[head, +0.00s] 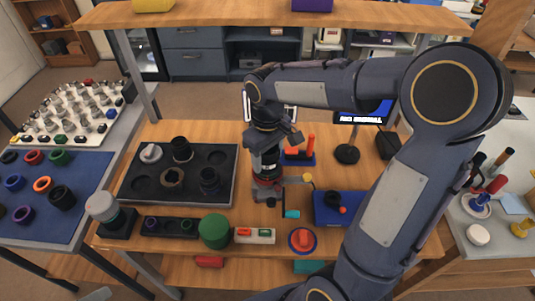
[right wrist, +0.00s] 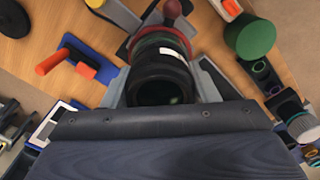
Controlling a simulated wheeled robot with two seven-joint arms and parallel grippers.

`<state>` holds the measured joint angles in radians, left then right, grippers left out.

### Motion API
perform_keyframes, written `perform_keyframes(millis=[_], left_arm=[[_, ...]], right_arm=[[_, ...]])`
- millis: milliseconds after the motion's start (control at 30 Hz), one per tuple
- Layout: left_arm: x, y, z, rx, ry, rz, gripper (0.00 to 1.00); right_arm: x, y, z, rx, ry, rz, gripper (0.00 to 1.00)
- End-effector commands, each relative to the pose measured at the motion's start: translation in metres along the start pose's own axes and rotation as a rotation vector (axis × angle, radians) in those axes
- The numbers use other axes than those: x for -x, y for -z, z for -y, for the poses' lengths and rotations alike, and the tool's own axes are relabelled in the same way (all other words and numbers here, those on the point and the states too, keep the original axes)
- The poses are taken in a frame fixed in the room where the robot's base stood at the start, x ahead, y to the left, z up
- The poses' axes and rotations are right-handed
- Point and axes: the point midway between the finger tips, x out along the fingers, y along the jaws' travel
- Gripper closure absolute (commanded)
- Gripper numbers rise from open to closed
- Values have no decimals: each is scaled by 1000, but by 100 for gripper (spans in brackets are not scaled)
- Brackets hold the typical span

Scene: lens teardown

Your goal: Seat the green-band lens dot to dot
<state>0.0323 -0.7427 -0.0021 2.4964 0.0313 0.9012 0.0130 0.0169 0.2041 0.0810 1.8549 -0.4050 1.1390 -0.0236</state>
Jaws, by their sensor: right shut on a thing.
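My right gripper (head: 266,158) points down over the middle of the table and is shut on a black lens barrel (right wrist: 160,72). In the right wrist view the barrel sits between the two fingers, with a dark greenish ring (right wrist: 158,38) and a small white mark toward its far end. Below it in the head view is a grey holder (head: 294,181) with red parts. A red knob (right wrist: 172,8) shows past the barrel in the right wrist view. I cannot tell whether barrel and holder touch. No alignment dots can be made out. My left gripper is not in view.
A black tray (head: 222,190) with round wells and several lens parts lies left. A green cylinder (head: 214,231), a red-orange round piece (head: 302,239) and a small dark rack (head: 156,227) stand in front.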

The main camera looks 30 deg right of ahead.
Motion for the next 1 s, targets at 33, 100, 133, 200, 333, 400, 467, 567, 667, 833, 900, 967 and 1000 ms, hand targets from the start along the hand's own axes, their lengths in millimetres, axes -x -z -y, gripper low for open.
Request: perform_keyframes(millis=[33, 100, 133, 200, 333, 400, 467, 567, 667, 833, 900, 967, 1000], left_arm=[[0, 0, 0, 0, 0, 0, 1], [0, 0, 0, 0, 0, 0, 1], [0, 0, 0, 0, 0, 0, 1], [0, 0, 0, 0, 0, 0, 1], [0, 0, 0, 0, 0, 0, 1], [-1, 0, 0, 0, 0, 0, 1], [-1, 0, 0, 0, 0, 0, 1], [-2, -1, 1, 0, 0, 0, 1], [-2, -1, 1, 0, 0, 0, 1], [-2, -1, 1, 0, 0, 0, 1], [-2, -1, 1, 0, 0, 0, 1], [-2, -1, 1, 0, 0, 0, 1], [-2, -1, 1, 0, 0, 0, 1]], right_arm=[[0, 0, 0, 0, 0, -1, 78], [1, 0, 0, 0, 0, -1, 78], [1, 0, 0, 0, 0, -1, 78], [1, 0, 0, 0, 0, -1, 78], [0, 0, 0, 0, 0, -1, 78], [-1, 0, 0, 0, 0, -1, 78], [-2, 0, 0, 0, 0, -1, 78], [-3, 0, 0, 0, 0, -1, 78], [-3, 0, 0, 0, 0, -1, 78], [-3, 0, 0, 0, 0, -1, 78], [-3, 0, 0, 0, 0, -1, 38], [-3, 0, 0, 0, 0, -1, 31], [-3, 0, 0, 0, 0, -1, 25]])
